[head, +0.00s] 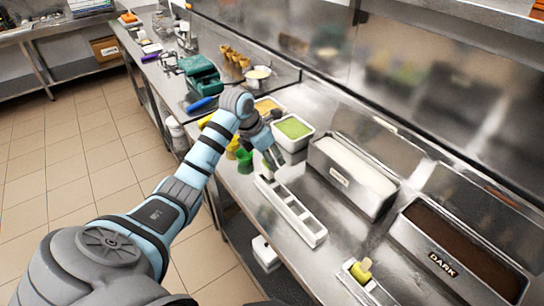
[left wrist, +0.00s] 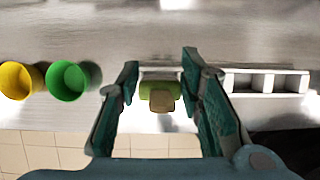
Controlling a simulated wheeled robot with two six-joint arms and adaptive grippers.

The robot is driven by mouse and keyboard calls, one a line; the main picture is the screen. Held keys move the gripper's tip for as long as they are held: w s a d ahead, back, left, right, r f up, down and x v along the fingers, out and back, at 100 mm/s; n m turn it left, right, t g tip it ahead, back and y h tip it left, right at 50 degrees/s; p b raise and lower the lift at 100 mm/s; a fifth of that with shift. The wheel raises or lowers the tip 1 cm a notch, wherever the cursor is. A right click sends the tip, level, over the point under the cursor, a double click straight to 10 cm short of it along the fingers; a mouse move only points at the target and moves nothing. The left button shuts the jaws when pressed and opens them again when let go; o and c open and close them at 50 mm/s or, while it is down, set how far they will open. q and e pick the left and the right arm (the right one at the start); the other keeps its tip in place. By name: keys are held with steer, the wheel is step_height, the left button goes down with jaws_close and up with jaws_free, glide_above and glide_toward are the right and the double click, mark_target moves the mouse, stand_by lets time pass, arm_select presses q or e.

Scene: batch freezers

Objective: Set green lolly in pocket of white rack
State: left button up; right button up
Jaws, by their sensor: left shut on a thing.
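My left gripper (head: 271,160) is over the far end of the white rack (head: 308,229), a long narrow holder with several open pockets. In the left wrist view, the gripper (left wrist: 160,95) is shut on the green lolly (left wrist: 161,88), with its tan stick end facing the camera. The lolly lines up with the left end of the white rack (left wrist: 292,82); whether it is inside a pocket or above it cannot be told. In the head view the fingers largely hide the lolly. My right gripper is not in view.
A green cup (left wrist: 75,80) and a yellow cup (left wrist: 17,80) stand left of the rack. A green-filled tub (head: 294,130), a white-filled bin (head: 352,172) and a DARK bin (head: 455,250) line the back. A small white holder with a yellow lolly (head: 361,270) is at front.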

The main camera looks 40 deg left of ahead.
arm_select(q)
steer(key=shift+f, duration=0.15)
steer(key=shift+f+b, duration=0.9)
steer(key=shift+f, duration=0.25)
steer(key=shift+d+f, duration=0.1)
steer(key=shift+f+b, duration=0.3)
steer(key=shift+f, duration=0.1)
steer(key=shift+f, duration=0.2)
stand_by(0.7)
steer(key=o, duration=1.1)
steer(key=shift+o, duration=0.2)
